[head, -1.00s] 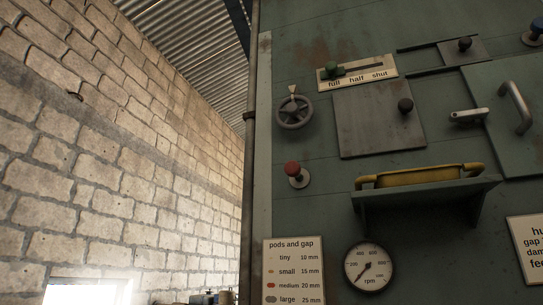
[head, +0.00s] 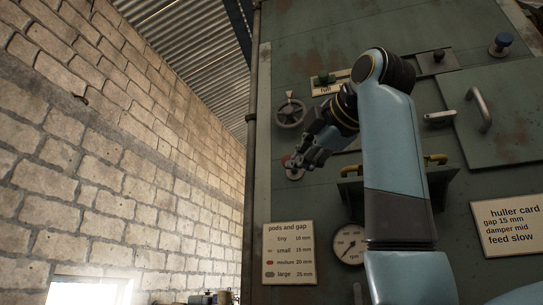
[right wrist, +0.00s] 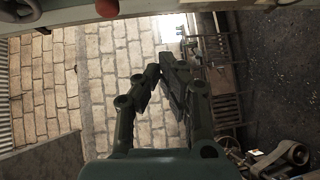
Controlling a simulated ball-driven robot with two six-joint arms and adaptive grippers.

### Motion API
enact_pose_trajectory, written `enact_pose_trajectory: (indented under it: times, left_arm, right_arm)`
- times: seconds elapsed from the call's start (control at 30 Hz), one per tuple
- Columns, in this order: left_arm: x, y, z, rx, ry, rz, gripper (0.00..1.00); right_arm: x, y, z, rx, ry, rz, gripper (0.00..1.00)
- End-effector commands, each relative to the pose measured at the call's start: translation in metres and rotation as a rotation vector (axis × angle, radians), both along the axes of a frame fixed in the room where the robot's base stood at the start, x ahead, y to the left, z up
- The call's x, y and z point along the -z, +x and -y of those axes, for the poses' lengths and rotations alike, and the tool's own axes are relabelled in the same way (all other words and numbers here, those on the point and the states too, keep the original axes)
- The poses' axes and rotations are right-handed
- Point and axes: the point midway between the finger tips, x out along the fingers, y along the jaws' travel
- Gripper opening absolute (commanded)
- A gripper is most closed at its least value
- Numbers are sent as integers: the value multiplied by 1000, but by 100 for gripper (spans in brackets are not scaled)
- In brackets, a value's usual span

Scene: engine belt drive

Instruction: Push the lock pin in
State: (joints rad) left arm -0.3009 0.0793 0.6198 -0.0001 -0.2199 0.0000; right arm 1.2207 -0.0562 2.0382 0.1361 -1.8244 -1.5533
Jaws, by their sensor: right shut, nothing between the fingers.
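A red knob (head: 286,160) on a round plate stands out from the green machine panel, below the handwheel. It also shows at the top edge of the right wrist view (right wrist: 106,8). My left gripper is not in view.
A yellow handle (head: 436,159) is mostly behind my arm. A gauge (head: 348,244), pod chart (head: 289,254) and huller card (head: 509,228) are lower. Open room lies left, toward the brick wall.

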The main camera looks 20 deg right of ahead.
Motion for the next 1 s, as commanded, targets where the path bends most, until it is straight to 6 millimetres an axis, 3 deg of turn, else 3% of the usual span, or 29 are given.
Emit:
enact_pose_trajectory:
  times: [0.03,0.1,0.27,0.47,0.77,1.0]
  left_arm:
    - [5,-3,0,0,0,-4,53]
    - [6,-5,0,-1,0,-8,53]
    - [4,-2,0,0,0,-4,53]
    - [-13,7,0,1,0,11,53]
    - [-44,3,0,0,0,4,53]
    - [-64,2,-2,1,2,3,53]
  right_arm:
    - [-24,-12,-1,-2,2,56,0]
    - [-47,-23,-2,-4,2,101,0]
    - [-66,-28,-3,-5,5,139,0]
    - [-68,1,-10,-7,5,131,0]
    - [-69,64,-22,-6,5,133,0]
    - [-68,93,-4,-3,4,136,0]
